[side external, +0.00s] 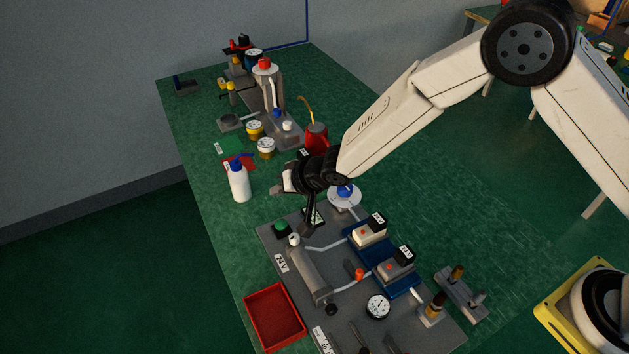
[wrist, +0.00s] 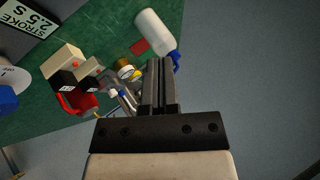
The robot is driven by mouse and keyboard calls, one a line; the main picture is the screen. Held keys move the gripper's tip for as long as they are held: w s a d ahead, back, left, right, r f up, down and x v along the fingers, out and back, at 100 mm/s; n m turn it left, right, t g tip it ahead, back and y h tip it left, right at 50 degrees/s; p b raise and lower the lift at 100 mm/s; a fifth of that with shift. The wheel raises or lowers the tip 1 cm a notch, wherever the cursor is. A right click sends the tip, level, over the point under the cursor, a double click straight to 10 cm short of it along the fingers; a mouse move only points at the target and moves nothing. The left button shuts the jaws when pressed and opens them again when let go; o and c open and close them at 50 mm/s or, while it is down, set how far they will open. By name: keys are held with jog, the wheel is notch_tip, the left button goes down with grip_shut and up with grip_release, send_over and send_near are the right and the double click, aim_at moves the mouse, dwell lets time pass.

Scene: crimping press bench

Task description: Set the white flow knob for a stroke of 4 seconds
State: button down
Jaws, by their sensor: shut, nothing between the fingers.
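A small white knob (side external: 294,240), which looks like the flow knob, sits at the upper end of the grey cylinder (side external: 310,275) on the grey base plate. My gripper (side external: 306,231) points down with its fingers together, just right of and slightly above the knob in the side view. I cannot tell whether they touch. In the wrist view the shut fingers (wrist: 160,82) hold nothing, and I cannot make out the white knob there. A stroke display (wrist: 26,20) reads "STROKE 2.5 S"; in the side view the display (side external: 316,217) is partly hidden by my gripper.
A green button (side external: 282,229) is close left of the knob. A blue knob on a white disc (side external: 344,198) stands behind. Two blocks on a blue base (side external: 385,265), a gauge (side external: 378,306) and a red tray (side external: 275,316) surround the cylinder. A white bottle (side external: 239,183) stands farther back.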

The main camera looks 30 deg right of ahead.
aim_at(284, 225)
jog(key=shift+f, duration=4.2)
